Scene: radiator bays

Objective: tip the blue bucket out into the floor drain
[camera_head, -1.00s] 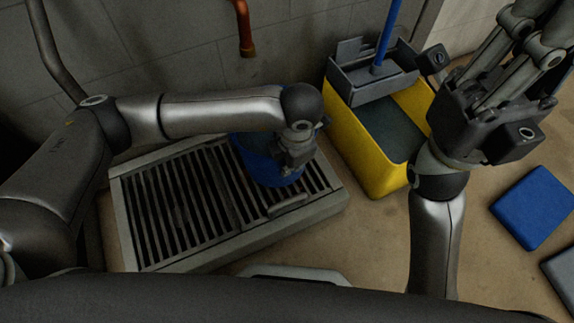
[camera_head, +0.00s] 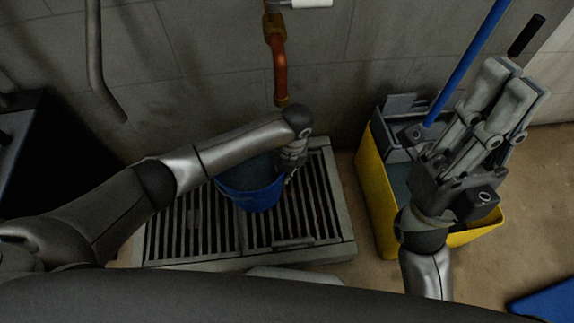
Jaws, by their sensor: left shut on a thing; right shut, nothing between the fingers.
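The blue bucket (camera_head: 250,190) is over the slatted grate of the floor drain (camera_head: 205,238), under my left forearm. It looks roughly upright; its dark inside shows partly below the arm. I cannot tell whether its base touches the grate. My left gripper (camera_head: 291,174) is at the bucket's right side, shut on its rim or handle; the arm partly hides the hold. My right gripper (camera_head: 520,85) is shut and empty, raised in front of the yellow mop bucket with its fingers pointing up.
A copper pipe (camera_head: 280,75) comes down the wall behind the drain. The yellow mop bucket (camera_head: 373,200), with a blue-handled mop (camera_head: 468,62), stands right of the drain. A blue mat (camera_head: 550,300) lies at the lower right. A dark cabinet (camera_head: 45,150) stands at the left.

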